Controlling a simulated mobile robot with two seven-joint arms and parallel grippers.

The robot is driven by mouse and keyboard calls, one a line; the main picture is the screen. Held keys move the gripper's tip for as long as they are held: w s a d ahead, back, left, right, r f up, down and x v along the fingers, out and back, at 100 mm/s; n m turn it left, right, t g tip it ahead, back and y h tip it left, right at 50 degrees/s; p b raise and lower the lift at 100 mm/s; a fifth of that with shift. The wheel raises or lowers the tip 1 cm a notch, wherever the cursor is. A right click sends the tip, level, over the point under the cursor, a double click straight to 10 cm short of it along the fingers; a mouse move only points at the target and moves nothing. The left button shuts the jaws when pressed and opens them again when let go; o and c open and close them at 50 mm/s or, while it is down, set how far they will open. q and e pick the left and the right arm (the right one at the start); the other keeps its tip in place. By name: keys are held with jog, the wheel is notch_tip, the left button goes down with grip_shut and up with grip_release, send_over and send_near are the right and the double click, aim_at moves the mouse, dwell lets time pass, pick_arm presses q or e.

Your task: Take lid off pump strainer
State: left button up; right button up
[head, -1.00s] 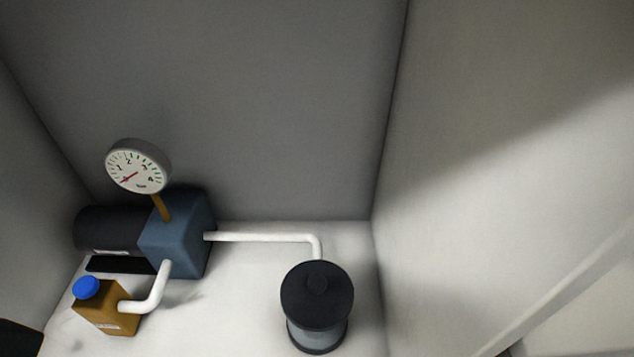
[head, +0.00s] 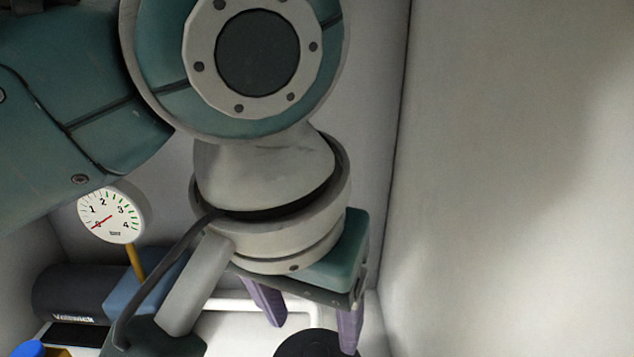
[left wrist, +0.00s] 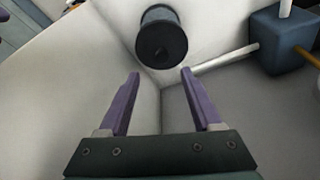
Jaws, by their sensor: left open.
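The pump strainer's round black lid (head: 305,345) shows at the bottom edge of the head view, partly cut off; the strainer body is out of frame there. In the left wrist view the lid (left wrist: 162,45) is on the strainer, with the knob on its face towards me. My left gripper (head: 314,337) has two purple fingers, spread apart and pointing down above the lid. In the wrist view its fingertips (left wrist: 160,74) are empty, with the lid beyond them. They look apart from the lid. My right gripper is not in view.
A blue pump block (head: 128,297) with a dark motor (head: 68,293) and a pressure gauge (head: 112,215) stands at the left. A white pipe (left wrist: 225,60) runs from the pump towards the strainer. A blue cap (head: 28,348) shows bottom left. Walls stand close behind and right.

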aim_at(316, 353)
pick_arm(q)
jog(key=b+x, duration=0.1)
jog(key=x, duration=0.3)
jog(key=b+x, duration=0.1)
jog(key=x, duration=0.3)
jog(key=shift+a, duration=0.2)
grip_shut()
